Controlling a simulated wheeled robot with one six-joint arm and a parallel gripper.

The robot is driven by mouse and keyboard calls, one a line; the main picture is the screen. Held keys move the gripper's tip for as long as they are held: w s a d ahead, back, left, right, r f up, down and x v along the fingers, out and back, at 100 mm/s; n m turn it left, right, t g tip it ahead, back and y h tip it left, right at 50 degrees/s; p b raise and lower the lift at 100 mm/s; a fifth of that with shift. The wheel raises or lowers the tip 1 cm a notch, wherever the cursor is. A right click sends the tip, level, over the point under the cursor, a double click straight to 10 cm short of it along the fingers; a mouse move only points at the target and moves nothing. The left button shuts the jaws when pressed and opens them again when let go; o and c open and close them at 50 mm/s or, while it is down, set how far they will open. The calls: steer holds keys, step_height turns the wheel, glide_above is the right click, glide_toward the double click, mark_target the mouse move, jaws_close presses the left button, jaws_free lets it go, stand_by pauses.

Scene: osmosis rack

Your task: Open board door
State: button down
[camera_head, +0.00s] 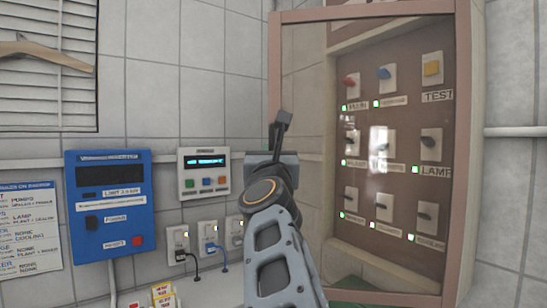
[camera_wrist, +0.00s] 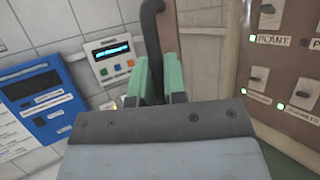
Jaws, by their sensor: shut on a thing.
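The board (camera_head: 350,170) is a brown panel at the right of the head view, with several knobs, coloured buttons and green lights. Its door (camera_head: 274,70) has a brown frame around a clear pane. Wall tiles show through the pane left of the board, so the door appears to stand ajar. A dark handle (camera_head: 284,117) is at the door's left edge; in the wrist view it is a curved dark bar (camera_wrist: 151,30). My gripper (camera_wrist: 158,78), with green fingers, is shut on the handle. The fingers partly hide its lower end.
A blue box (camera_head: 106,200) and a grey display unit (camera_head: 204,172) hang on the tiled wall to the left. Sockets (camera_head: 178,243) with plugged cables sit below them. A hanger (camera_head: 45,52) and a notice (camera_head: 28,225) are at the far left.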

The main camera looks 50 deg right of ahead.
steer(key=shift+s+a, duration=0.1)
steer(key=shift+a, duration=0.05)
steer(key=c, duration=1.2)
jaws_free()
steer(key=shift+a, duration=0.1)
